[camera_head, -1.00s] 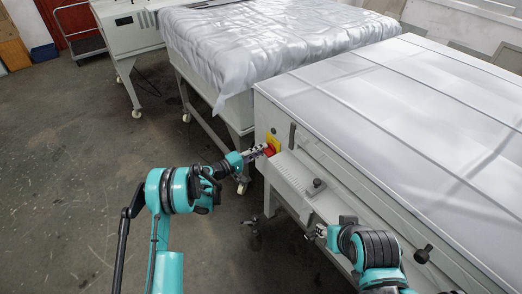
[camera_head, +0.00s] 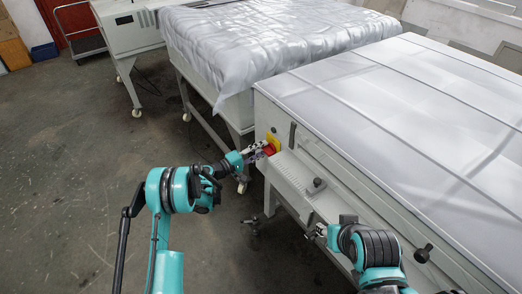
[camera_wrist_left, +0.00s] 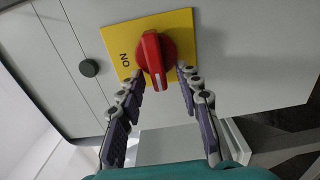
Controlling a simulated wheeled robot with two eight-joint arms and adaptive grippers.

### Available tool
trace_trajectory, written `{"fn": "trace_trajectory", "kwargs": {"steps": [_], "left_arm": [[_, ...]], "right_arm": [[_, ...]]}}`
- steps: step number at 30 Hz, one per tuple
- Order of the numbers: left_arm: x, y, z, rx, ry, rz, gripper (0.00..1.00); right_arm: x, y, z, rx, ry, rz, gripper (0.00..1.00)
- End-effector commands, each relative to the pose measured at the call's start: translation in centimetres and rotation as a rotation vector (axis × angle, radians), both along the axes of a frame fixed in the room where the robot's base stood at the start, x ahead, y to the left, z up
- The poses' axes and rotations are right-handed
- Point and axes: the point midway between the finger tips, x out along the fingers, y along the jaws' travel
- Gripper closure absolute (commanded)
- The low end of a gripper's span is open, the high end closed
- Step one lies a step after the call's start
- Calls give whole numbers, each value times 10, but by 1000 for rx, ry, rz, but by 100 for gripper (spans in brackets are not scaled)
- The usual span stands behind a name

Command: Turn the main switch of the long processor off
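The main switch is a red rotary knob (camera_wrist_left: 154,58) on a yellow plate (camera_wrist_left: 181,24) marked "ON", fixed to the near end of the long processor (camera_head: 262,120). In the head view the yellow plate (camera_head: 273,140) shows just beyond my left gripper (camera_head: 262,150). In the left wrist view my left gripper (camera_wrist_left: 160,82) is open, with its fingers apart at either side of the knob's lower end. I cannot tell whether they touch it. My right gripper (camera_head: 315,232) is by the processor's front side, away from the switch; its fingers are too small to read.
A dark round button (camera_wrist_left: 89,68) sits on the panel beside the switch. Black knobs (camera_head: 316,186) stick out along the processor's front ledge. A plastic-covered machine (camera_head: 250,50) stands behind on the left. The floor (camera_head: 70,170) at left is clear.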

Motion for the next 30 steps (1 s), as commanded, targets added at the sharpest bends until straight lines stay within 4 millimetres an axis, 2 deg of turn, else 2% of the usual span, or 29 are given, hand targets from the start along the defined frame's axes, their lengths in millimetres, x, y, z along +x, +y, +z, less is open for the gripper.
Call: {"fn": "trace_trajectory", "kwargs": {"steps": [4, 8, 15, 21, 30], "left_arm": [[-2, 3, 0, 0, 0, 1, 66], [-11, 16, 0, 0, 0, 2, 66], [-41, 59, 0, 0, 0, 4, 66], [-62, 87, 0, 0, 0, 3, 66], [-71, 98, 0, 0, 0, 0, 66]], "right_arm": [[0, 0, 0, 0, 0, 0, 60], [0, 0, 0, 0, 0, 0, 60], [0, 0, 0, 0, 0, 0, 60], [0, 0, 0, 0, 0, 0, 60], [0, 0, 0, 0, 0, 0, 60]]}}
